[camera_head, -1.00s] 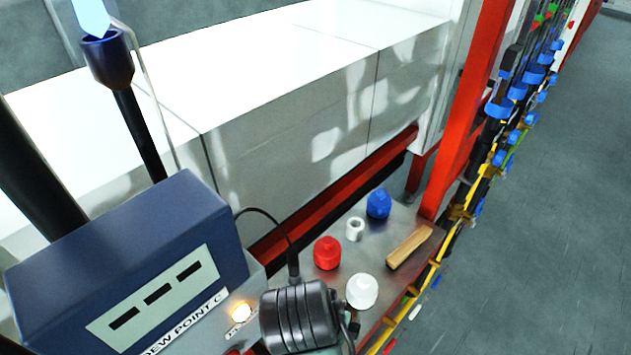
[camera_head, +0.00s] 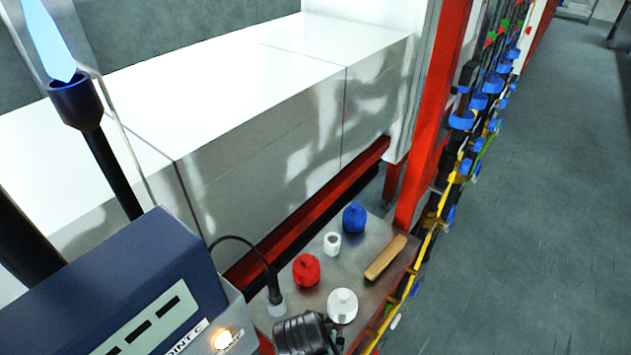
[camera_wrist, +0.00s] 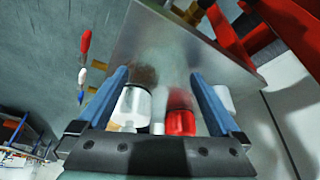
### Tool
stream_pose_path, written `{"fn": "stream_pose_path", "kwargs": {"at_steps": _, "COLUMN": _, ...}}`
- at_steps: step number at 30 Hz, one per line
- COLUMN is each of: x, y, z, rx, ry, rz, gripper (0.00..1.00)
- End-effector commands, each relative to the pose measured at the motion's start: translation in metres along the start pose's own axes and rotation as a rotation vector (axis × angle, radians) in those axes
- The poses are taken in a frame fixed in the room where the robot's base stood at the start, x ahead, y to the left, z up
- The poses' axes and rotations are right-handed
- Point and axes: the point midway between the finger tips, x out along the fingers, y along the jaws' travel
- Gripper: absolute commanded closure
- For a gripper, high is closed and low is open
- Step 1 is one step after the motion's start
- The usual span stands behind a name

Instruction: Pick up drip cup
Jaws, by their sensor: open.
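A small white open-topped cup (camera_head: 332,243) stands upright on a steel shelf (camera_head: 283,318), between a red knobbed piece (camera_head: 306,270) and a blue one (camera_head: 354,217). It looks most like the drip cup, but I cannot be sure. A white knobbed piece (camera_head: 342,306) stands nearer. In the wrist view, my gripper (camera_wrist: 160,73) is open, its two blue fingers spread above the shelf. A white piece (camera_wrist: 132,105) and the red piece (camera_wrist: 180,121) show between the fingers, not gripped. Another white piece (camera_wrist: 226,97) is partly hidden beside the right finger.
A wooden block (camera_head: 386,258) lies at the shelf's right. A blue instrument box (camera_head: 150,275) and a black cable probe (camera_head: 273,285) stand at the left. A red post (camera_head: 430,115) rises behind the shelf. Open floor (camera_head: 550,230) lies to the right.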

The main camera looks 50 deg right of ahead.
Motion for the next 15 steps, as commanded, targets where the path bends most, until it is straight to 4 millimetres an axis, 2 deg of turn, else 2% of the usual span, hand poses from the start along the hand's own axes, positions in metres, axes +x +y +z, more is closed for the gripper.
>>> {"fn": "stream_pose_path", "kwargs": {"at_steps": 5, "x": 0.0002, "y": -0.0002, "z": -0.0003, "rx": 0.000, "ry": 0.001, "rz": -0.001, "gripper": 0.00}}
{"fn": "stream_pose_path", "kwargs": {"at_steps": 6, "x": 0.0002, "y": -0.0002, "z": -0.0003, "rx": 0.000, "ry": 0.001, "rz": -0.001, "gripper": 0.04}}
{"fn": "stream_pose_path", "kwargs": {"at_steps": 15, "x": -0.0001, "y": -0.0002, "z": -0.0003, "rx": 0.000, "ry": 0.001, "rz": -0.001, "gripper": 0.58}}
